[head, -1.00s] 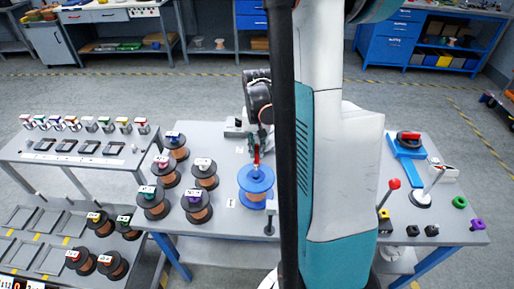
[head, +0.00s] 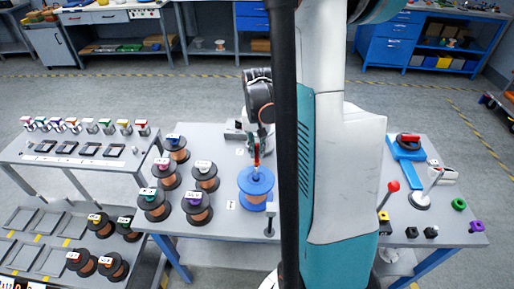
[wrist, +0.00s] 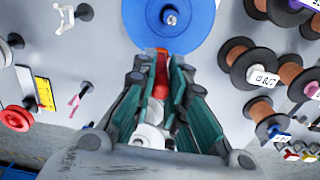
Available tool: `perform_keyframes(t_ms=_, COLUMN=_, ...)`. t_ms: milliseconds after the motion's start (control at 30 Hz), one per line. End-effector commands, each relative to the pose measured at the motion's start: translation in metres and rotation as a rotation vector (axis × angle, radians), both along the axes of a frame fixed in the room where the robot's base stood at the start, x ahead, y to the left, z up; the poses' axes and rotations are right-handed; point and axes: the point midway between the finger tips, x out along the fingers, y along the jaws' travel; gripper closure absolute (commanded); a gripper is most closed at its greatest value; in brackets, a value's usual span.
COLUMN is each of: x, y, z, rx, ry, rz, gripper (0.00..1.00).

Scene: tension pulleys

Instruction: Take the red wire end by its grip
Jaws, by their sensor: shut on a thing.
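The red wire end (head: 257,159) stands upright just above the blue spool (head: 256,190) on the middle table. In the wrist view its red grip (wrist: 160,78) lies between the two fingers, with the blue spool (wrist: 195,28) just beyond the tips. My gripper (head: 257,148) comes down from above and is shut on the red grip; the fingers also show in the wrist view (wrist: 160,65). The fingers cover part of the grip. The wire itself is too small to make out.
Several dark spools with copper wire (head: 204,179) stand left of the blue spool. A black pole and my arm hide the table just to its right. Farther right are a red-knobbed lever (head: 393,186), a blue fixture (head: 406,151) and small rings (head: 459,204).

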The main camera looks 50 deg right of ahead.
Motion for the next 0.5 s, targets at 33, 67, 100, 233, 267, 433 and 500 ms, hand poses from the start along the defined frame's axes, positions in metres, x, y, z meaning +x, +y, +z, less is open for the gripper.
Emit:
perform_keyframes(t_ms=33, x=0.0000, y=0.0000, z=0.0000, rx=0.000, ry=0.000, rz=0.000, gripper=1.00)
perform_keyframes(t_ms=67, x=0.0000, y=0.0000, z=0.0001, rx=0.000, ry=0.000, rz=0.000, gripper=1.00)
perform_keyframes(t_ms=100, x=0.0000, y=0.0000, z=0.0003, rx=0.000, ry=0.000, rz=0.000, gripper=1.00)
perform_keyframes(t_ms=233, x=-0.0001, y=0.0001, z=0.0025, rx=0.000, ry=0.000, rz=0.000, gripper=1.00)
perform_keyframes(t_ms=267, x=0.0000, y=0.0000, z=0.0032, rx=0.000, ry=0.000, rz=0.000, gripper=1.00)
perform_keyframes(t_ms=433, x=-0.0001, y=0.0001, z=0.0080, rx=0.000, ry=0.000, rz=0.000, gripper=1.00)
perform_keyframes(t_ms=500, x=-0.0001, y=0.0001, z=0.0099, rx=0.000, ry=0.000, rz=0.000, gripper=1.00)
